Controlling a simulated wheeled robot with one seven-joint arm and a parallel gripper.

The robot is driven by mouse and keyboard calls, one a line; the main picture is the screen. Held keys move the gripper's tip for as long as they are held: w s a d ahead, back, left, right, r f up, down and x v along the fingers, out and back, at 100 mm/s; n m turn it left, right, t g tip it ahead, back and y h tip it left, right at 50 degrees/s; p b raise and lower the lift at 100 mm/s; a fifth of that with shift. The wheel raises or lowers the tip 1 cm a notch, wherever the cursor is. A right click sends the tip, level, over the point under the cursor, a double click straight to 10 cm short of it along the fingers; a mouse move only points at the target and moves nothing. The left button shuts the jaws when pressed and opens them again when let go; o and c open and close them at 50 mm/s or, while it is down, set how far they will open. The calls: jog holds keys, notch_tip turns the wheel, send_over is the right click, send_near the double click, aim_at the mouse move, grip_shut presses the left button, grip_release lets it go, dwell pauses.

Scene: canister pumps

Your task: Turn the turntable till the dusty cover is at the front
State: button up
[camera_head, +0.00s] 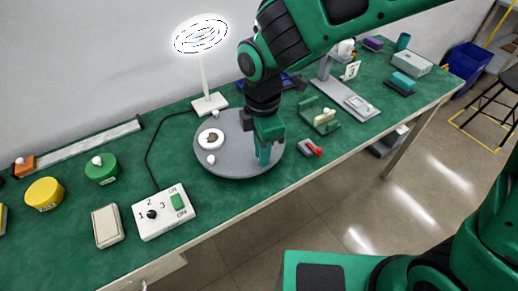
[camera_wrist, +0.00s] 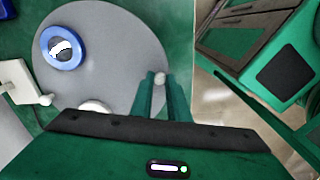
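The grey turntable (camera_head: 238,160) stands on the green bench, its front near the bench edge; it also shows in the wrist view (camera_wrist: 115,45). A white round part with a dark centre (camera_head: 210,138) sits on its left, partly cut off in the wrist view (camera_wrist: 95,106). A blue ring-shaped part (camera_wrist: 63,47) shows only in the wrist view. I cannot tell which is dusty. My gripper (camera_head: 264,155) points down at the turntable's front right.
A lamp (camera_head: 209,102) stands behind the turntable. A switch box (camera_head: 164,211) is at the front left. A red-handled item (camera_head: 311,148) and a green holder (camera_head: 320,118) lie close on the right. Yellow (camera_head: 44,194) and green (camera_head: 101,169) canisters stand left.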

jog(key=o, duration=0.4)
jog(key=shift+o, duration=0.2)
jog(key=shift+r, duration=0.15)
notch_tip(320, 180, up, 11)
jog(key=shift+f, duration=0.2)
jog(key=shift+w, duration=0.1)
